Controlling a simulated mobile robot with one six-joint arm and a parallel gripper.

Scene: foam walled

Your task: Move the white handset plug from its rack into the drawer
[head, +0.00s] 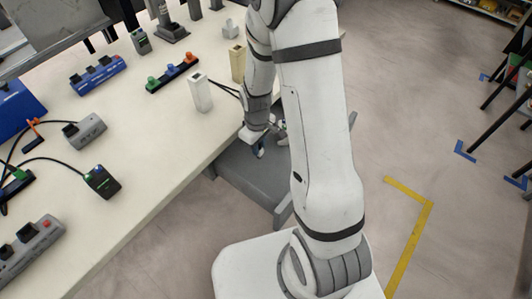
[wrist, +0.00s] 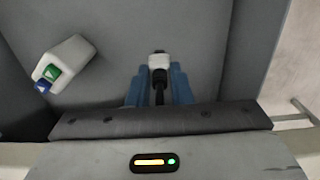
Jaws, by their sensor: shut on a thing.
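The white handset plug (wrist: 159,61) sits between the two blue fingers of my gripper (wrist: 159,88) in the wrist view, with a black part running back from it. My gripper is shut on it. In the head view my gripper (head: 258,149) is over the open grey drawer (head: 232,172) at the table's edge, and the plug is hidden there. The drawer floor (wrist: 115,25) fills much of the wrist view beyond the plug. I cannot tell whether the plug touches it. I cannot tell which holder is the plug's rack.
A pale block with green and blue ends (wrist: 70,60) lies in the drawer, left of the plug. A white upright holder (head: 200,92) and a beige one (head: 237,64) stand on the table (head: 150,125). A black cable (head: 228,90) runs from there towards my arm.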

